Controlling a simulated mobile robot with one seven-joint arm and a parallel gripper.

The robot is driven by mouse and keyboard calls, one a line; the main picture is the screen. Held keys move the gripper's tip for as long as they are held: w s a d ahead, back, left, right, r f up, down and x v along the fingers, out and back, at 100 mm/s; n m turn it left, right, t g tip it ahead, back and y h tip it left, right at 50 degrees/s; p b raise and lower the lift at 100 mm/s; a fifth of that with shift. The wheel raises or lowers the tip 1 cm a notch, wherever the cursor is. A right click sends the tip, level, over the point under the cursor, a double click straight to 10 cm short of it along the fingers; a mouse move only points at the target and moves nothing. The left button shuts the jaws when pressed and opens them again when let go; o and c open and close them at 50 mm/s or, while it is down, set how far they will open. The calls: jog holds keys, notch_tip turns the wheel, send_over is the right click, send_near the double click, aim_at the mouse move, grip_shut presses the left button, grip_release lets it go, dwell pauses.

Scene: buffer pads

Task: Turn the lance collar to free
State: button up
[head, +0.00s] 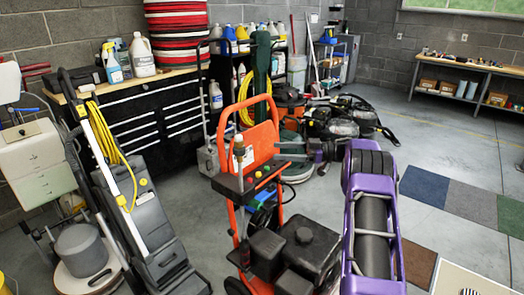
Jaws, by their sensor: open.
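An orange pressure washer (264,143) with a black engine stands upright in the middle. A lance (239,160) stands upright at the left of its dark shelf (228,186), with a pale, brass-coloured part near its top. The collar is too small to make out clearly, and its setting cannot be read.
My purple arm covers the right middle. A grey floor machine (155,250) stands at left before a black tool cabinet (150,120). More floor machines (345,115) stand behind my gripper. Carpet squares (470,200) lie at right; the floor beyond is clear.

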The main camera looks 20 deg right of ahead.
jog(key=shift+v, duration=1.8)
